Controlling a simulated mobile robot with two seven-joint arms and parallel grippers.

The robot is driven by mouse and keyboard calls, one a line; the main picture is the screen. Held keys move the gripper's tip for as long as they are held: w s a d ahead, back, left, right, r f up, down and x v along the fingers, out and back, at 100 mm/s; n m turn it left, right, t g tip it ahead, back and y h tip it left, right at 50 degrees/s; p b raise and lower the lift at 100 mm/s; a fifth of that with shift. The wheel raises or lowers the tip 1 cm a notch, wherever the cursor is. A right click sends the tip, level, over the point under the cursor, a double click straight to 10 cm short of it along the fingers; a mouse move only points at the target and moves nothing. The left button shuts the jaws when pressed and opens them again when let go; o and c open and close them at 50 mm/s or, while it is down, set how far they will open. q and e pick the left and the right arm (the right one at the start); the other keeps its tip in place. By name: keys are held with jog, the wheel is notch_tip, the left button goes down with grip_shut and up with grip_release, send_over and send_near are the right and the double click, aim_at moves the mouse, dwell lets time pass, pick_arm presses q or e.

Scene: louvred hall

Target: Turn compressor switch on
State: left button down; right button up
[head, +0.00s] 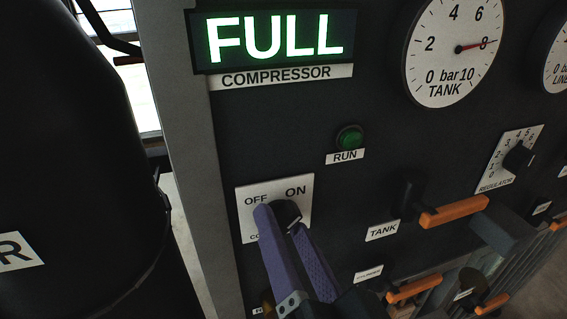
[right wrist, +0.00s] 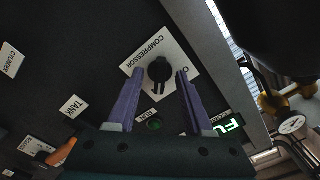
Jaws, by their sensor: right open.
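The compressor switch is a black rotary knob (head: 286,212) on a white plate (head: 303,190) marked OFF at left and ON at right. My right gripper (head: 280,222) reaches it from below with two purple fingers, which cover part of the plate and knob. In the right wrist view, the knob (right wrist: 158,69) sits between the open fingertips (right wrist: 158,78), with a gap showing on both sides. Which mark the knob points to is not clear. The green RUN lamp (head: 349,138) above right looks dim. My left gripper is not in view.
A lit display (head: 275,38) reads FULL above the COMPRESSOR label. The tank gauge (head: 453,50) needle points near 8. An orange TANK lever (head: 454,211) sticks out at right, near the REGULATOR knob (head: 517,157). A large dark body (head: 75,150) stands at left.

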jog(key=p+v, duration=0.1)
jog(key=v, duration=0.5)
jog(key=shift+s, duration=0.2)
jog(key=v, duration=1)
dwell(0.4)
jog(key=shift+w, duration=0.1)
